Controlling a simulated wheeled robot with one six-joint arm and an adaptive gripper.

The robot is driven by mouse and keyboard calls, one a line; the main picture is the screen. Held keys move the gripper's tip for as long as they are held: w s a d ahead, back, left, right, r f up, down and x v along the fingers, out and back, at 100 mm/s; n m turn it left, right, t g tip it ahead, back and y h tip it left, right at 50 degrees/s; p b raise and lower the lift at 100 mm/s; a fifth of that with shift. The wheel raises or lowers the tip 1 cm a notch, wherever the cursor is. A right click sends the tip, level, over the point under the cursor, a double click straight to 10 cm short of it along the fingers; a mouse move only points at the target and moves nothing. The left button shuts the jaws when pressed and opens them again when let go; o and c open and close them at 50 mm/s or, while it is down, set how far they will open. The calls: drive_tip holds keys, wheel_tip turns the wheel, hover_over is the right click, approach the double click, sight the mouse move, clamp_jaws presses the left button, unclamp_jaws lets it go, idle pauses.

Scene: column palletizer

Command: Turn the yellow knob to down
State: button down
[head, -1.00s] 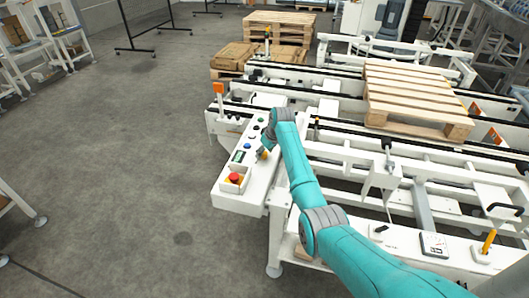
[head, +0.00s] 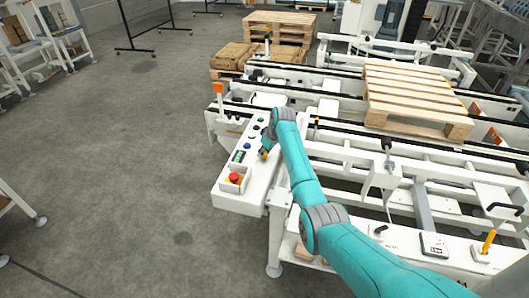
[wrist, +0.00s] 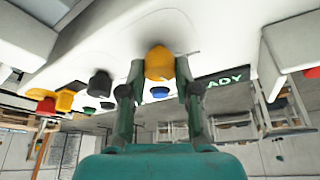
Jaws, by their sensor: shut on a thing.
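The yellow knob (wrist: 159,62) is on the white control panel, between the two fingers of my gripper (wrist: 159,80) in the wrist view. The fingers are shut on it from both sides. In the head view the knob (head: 264,154) is a small yellow spot beside my gripper (head: 266,147), mostly hidden by the gripper and arm. Which way the knob points is too small to tell.
The white control panel (head: 228,199) carries a red emergency button (head: 234,178) and several small buttons. A lit display (wrist: 222,80) reading "ADY" is right of the knob in the wrist view. Conveyors with a wooden pallet (head: 415,95) stand to the right. Open floor lies left.

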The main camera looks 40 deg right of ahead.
drive_tip(key=n+y, duration=0.1)
drive_tip(key=n, duration=0.2)
drive_tip(key=shift+d+n+y, duration=0.1)
drive_tip(key=shift+n+y, duration=0.2)
drive_tip(key=shift+n, duration=0.1)
drive_tip(key=shift+n+g+y, duration=0.35)
drive_tip(key=shift+n, duration=0.75)
drive_tip(key=shift+n+g+y, duration=0.35)
drive_tip(key=shift+n, duration=0.75)
drive_tip(key=c, duration=0.8)
unclamp_jaws()
drive_tip(key=shift+r, duration=0.1)
drive_tip(key=v, duration=1.1)
drive_tip(key=shift+r, duration=0.4)
drive_tip(key=shift+d, duration=0.1)
